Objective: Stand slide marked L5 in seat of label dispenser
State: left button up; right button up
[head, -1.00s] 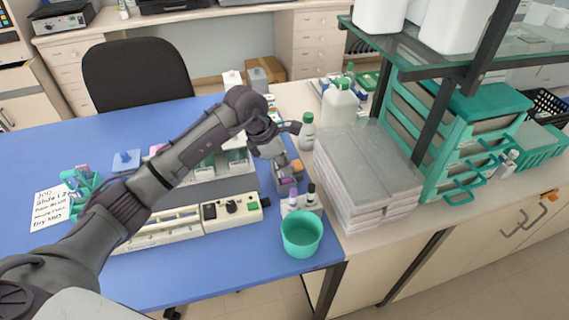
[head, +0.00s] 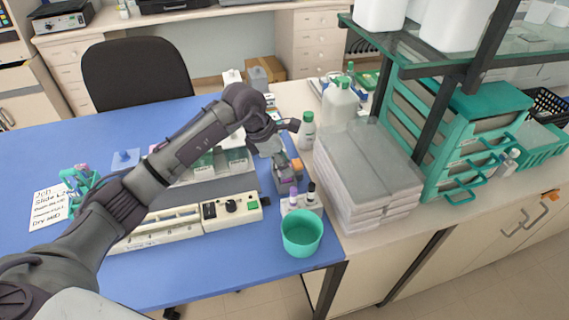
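My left arm reaches in from the left across the blue table. Its gripper (head: 283,183) points down at the table's right side, just behind two small bottles. A small grey and orange object (head: 296,167), perhaps the label dispenser, shows right beside the gripper and is partly covered by it. I cannot tell whether they touch. The fingertips are too small and covered to show whether they are open or hold anything. I cannot make out the slide marked L5. My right gripper is not in view.
A teal cup (head: 302,233) stands at the table's front right corner, near the small bottles (head: 312,195). A cream device with a knob (head: 232,207) lies left of it. Stacked grey trays (head: 367,165) stand to the right. A handwritten card (head: 47,207) lies at left.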

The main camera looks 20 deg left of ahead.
pick_arm(q)
jog(key=v, duration=1.1)
jog(key=shift+r, duration=0.1)
